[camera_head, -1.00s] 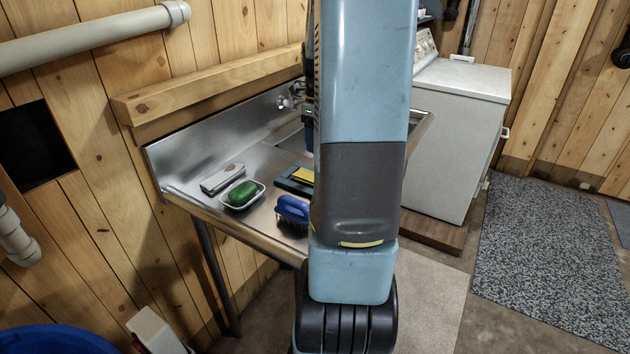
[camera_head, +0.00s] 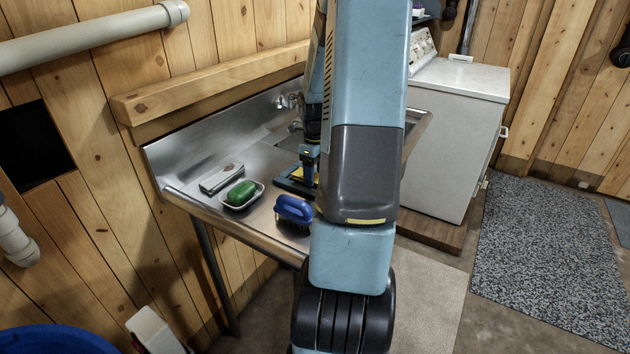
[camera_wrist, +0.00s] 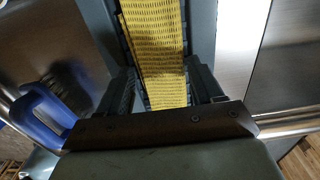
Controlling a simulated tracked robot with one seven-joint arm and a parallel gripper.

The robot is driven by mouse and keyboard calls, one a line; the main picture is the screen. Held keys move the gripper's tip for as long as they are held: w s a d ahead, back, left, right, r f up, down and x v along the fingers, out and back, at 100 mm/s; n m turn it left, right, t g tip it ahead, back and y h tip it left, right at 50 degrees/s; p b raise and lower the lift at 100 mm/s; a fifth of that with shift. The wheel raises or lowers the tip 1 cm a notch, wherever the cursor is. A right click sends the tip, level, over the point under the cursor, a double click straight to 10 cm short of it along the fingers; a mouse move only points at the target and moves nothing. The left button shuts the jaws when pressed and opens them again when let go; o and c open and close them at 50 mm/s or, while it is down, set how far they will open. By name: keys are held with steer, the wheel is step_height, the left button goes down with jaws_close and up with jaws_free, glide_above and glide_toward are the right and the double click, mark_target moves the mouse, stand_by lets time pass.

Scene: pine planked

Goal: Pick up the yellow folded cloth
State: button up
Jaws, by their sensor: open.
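The yellow folded cloth (camera_wrist: 153,40) fills the top middle of the wrist view, with a woven texture, lying in a dark blue-grey tray (camera_wrist: 202,28). In the head view only a sliver of yellow cloth (camera_head: 297,173) shows, mostly behind my arm and gripper. My gripper (camera_head: 309,168) is low over the tray in the head view. In the wrist view my gripper (camera_wrist: 162,88) is open, with a finger on each side of the cloth's near end. I cannot tell whether the fingers touch the cloth.
A blue-handled brush (camera_head: 293,208) lies on the steel sink counter (camera_head: 222,217), close to the tray's near side. A green object in a white dish (camera_head: 242,194) and a grey, box-like object (camera_head: 221,178) are further left. The counter's front edge is raised. A white appliance (camera_head: 455,120) stands right.

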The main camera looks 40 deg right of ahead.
steer(key=shift+s+f, duration=0.15)
steer(key=shift+f, duration=0.35)
